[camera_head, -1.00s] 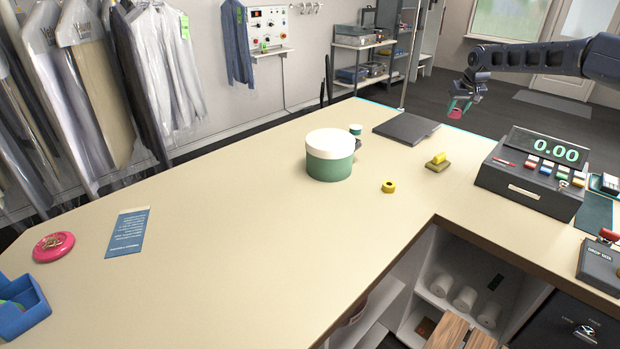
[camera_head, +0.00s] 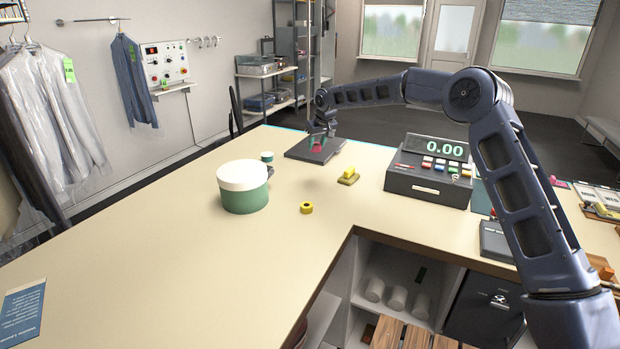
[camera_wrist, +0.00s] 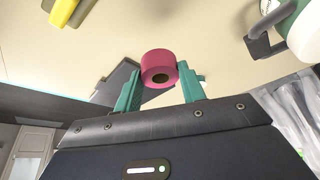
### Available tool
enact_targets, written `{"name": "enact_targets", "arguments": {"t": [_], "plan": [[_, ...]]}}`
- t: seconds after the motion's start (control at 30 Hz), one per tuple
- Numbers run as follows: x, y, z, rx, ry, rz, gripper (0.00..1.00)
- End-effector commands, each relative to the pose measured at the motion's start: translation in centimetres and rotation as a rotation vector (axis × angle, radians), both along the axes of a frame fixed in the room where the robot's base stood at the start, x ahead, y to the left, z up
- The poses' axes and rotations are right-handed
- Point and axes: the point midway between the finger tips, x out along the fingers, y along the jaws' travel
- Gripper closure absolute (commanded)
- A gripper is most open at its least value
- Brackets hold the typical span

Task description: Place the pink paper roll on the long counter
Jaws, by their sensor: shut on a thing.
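The pink paper roll (camera_wrist: 160,68) is held between the two green fingers of my gripper (camera_wrist: 160,90) in the wrist view, its hollow core facing the camera. In the head view the roll (camera_head: 317,147) is small at the tips of my gripper (camera_head: 318,144), over the dark flat pad at the counter's far end. I cannot tell how high above the pad it is. The long counter (camera_head: 150,255) is a beige top running from the near left to the far end.
The left-middle counter is bare.

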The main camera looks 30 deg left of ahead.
Motion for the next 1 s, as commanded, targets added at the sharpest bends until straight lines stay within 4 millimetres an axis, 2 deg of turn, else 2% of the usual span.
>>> {"name": "enact_targets", "arguments": {"t": [0.1, 0.4, 0.73, 1.0], "plan": [[0.0, -0.1, -2.8, -0.002, 0.003, -0.001, 0.82], [0.0, -0.1, -8.7, -0.001, 0.002, -0.001, 0.82], [0.1, -0.1, -11.0, -0.001, 0.001, -0.001, 0.82], [0.0, -0.1, -14.3, -0.002, 0.001, 0.0, 0.82]]}}
